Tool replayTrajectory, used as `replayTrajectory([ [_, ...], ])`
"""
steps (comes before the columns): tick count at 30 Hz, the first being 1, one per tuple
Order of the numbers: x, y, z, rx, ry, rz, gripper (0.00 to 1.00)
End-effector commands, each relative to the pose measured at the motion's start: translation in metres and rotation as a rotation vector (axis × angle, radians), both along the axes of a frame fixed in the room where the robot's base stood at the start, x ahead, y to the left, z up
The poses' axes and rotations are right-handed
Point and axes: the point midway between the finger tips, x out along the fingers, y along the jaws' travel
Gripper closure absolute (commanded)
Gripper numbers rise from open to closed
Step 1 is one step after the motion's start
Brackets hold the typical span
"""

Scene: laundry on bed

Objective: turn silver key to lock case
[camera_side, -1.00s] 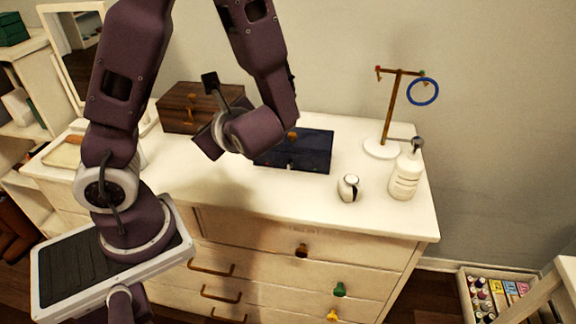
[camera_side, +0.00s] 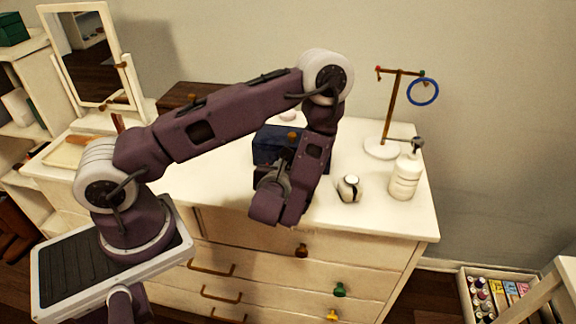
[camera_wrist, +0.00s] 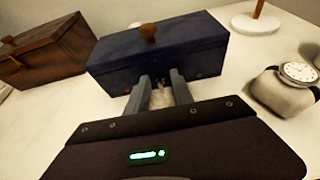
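The dark blue case (camera_side: 270,147) stands closed on the dresser, partly hidden by my arm in the side view. In the wrist view its front (camera_wrist: 160,50) faces me, with a brown knob (camera_wrist: 148,31) on the lid. A small silvery piece, seemingly the silver key (camera_wrist: 158,90), shows low at the front of the case; it is blurred. My gripper (camera_wrist: 161,80) is open, its two grey fingers apart on either side of that piece, tips close to the case front. I cannot tell whether they touch it. The fingers are hidden in the side view.
A brown wooden box (camera_wrist: 45,50) stands left of the case. A watch on a pale stand (camera_wrist: 285,90) is at the right. A pump bottle (camera_side: 405,175) and a jewellery stand (camera_side: 382,148) are farther right. The dresser top between is clear.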

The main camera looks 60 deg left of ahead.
Motion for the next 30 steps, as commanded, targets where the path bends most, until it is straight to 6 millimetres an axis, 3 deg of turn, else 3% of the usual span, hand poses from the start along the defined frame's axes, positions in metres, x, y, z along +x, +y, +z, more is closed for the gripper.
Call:
replayTrajectory([
  [3,-0.0001,-0.0001,0.0001,0.0,0.0,0.0,0.72],
  [8,-0.0003,-0.0002,0.0002,0.0,0.0,0.001,1.0],
  [20,-0.0008,-0.0001,0.0001,-0.021,-0.02,0.0,1.0],
  [30,-0.0034,0.0021,-0.0005,-0.176,-0.174,0.0,1.0],
])
